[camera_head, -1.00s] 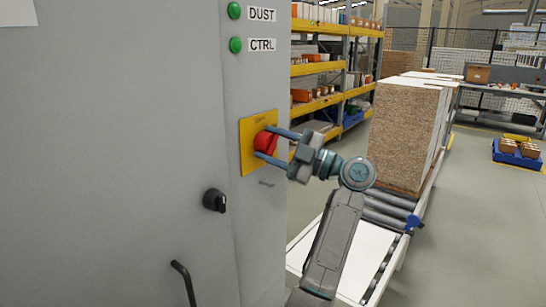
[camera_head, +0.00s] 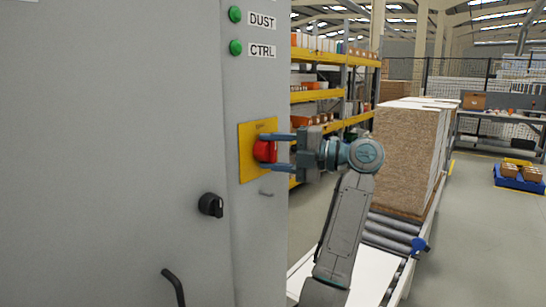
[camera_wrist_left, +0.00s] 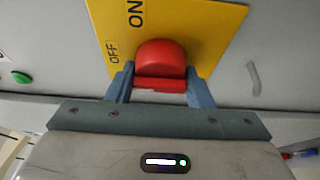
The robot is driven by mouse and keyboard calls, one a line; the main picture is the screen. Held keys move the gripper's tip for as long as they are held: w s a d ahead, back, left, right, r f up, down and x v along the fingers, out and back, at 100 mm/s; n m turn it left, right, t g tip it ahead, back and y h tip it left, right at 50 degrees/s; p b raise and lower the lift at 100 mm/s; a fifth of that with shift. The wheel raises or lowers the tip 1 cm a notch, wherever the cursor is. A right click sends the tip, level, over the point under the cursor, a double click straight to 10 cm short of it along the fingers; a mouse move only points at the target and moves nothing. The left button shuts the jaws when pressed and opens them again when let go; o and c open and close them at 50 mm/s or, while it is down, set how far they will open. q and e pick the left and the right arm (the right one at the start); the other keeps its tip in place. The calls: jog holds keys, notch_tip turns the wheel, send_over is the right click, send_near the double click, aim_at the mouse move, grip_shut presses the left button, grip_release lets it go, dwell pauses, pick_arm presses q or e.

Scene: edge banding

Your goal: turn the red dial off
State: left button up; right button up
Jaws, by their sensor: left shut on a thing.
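The red dial (camera_head: 264,150) sits on a yellow plate (camera_head: 246,160) on the front of a grey cabinet. My left gripper (camera_head: 268,151) is shut on the dial, with one finger above it and one below in the head view. In the left wrist view the dial (camera_wrist_left: 160,62) lies between the two fingertips of the left gripper (camera_wrist_left: 160,74). There the yellow plate (camera_wrist_left: 215,25) appears tilted and shows the words ON and OFF left of the dial. I cannot tell exactly which mark the dial points to. My right gripper is not in view.
The grey cabinet (camera_head: 110,140) fills the left side, with a black knob (camera_head: 211,205) and a dark handle (camera_head: 174,287) below. Green buttons (camera_head: 235,31) are above the plate. A roller conveyor (camera_head: 390,238) with stacked boards (camera_head: 404,160) stands behind my arm.

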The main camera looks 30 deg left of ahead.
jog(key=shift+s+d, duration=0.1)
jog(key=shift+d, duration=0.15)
pick_arm(q)
jog(key=o, duration=1)
jog(key=shift+a, duration=0.1)
jog(key=shift+c, duration=0.2)
jog(key=shift+w, duration=0.1)
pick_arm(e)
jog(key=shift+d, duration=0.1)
pick_arm(q)
jog(key=shift+w+d+f, duration=0.1)
jog(key=shift+d, duration=0.35)
jog(key=b+v, duration=0.2)
jog(key=v, duration=0.8)
jog(key=shift+b, duration=0.35)
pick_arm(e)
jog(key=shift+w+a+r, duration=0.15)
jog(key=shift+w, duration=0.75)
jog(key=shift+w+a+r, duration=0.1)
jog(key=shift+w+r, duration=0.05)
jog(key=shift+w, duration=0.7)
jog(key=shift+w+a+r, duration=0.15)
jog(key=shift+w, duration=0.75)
